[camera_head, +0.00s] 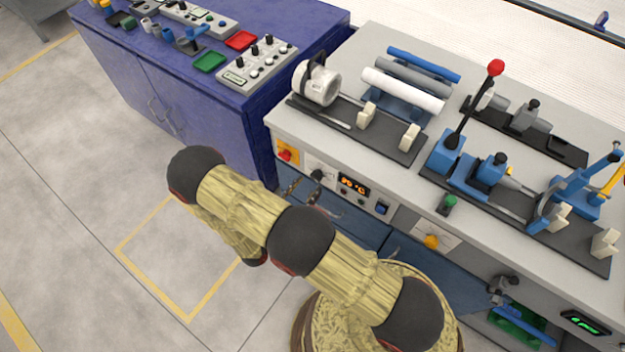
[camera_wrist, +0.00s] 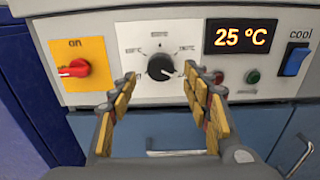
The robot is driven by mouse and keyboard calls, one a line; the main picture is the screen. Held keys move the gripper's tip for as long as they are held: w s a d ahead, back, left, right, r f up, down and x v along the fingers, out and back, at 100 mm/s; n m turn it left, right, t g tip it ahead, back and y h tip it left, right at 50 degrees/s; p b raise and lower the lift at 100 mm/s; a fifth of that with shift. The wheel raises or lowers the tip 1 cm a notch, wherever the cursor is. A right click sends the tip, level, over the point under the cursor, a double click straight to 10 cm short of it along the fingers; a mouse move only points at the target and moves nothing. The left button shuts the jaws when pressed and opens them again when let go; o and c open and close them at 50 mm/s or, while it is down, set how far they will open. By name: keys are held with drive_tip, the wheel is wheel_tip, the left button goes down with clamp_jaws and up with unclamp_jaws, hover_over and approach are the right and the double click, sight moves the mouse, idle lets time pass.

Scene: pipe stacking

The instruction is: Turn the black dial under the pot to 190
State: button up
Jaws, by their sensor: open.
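The black dial (camera_wrist: 160,67) sits on a white plate on the panel front, with small blurred temperature labels at left, top and right. Its white pointer mark looks turned to the lower right. It also shows in the head view (camera_head: 317,174), below the white pot-like vessel (camera_head: 317,84) on the bench. My gripper (camera_wrist: 160,74) is open, with one finger at each side of the dial. The fingertips look apart from the dial; whether they touch the panel I cannot tell. The orange display (camera_wrist: 241,37) reads 25 °C.
A red switch (camera_wrist: 75,68) on a yellow plate is left of the dial. A red button (camera_wrist: 219,77), a green button (camera_wrist: 253,76) and a blue cool switch (camera_wrist: 296,60) are at its right. A door handle (camera_wrist: 186,153) lies below. A blue cabinet (camera_head: 200,110) stands left.

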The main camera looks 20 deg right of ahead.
sight(315, 179)
drive_tip(key=shift+b+x, duration=0.45)
drive_tip(key=shift+x, duration=1.7)
drive_tip(key=c, duration=0.4)
drive_tip(key=c, duration=0.7)
drive_tip(key=shift+c, duration=0.2)
